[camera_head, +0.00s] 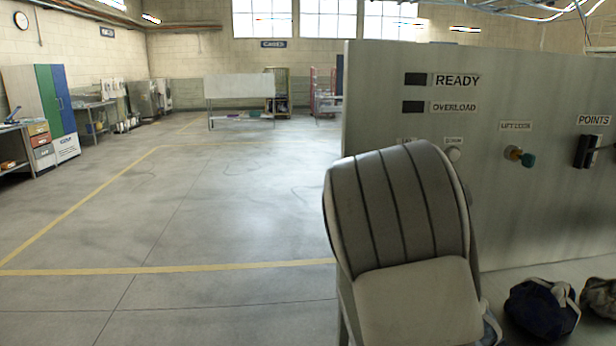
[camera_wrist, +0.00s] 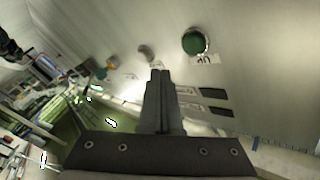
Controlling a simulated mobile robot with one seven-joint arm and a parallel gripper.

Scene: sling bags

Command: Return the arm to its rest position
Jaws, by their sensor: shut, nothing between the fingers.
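My gripper (camera_wrist: 158,76) shows in the wrist view with its two dark fingers pressed together and nothing between them. It points toward a grey control panel (camera_wrist: 240,60), apart from it as far as I can tell. A round green button (camera_wrist: 195,41) on the panel is above and right of the fingertips. In the head view, my padded grey arm link stands in front of the panel (camera_head: 540,210) and hides part of it. My gripper is hidden in the head view.
A dark blue bag (camera_head: 541,306) lies below the panel. A wide, yellow-lined floor (camera_head: 170,230) is open at left.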

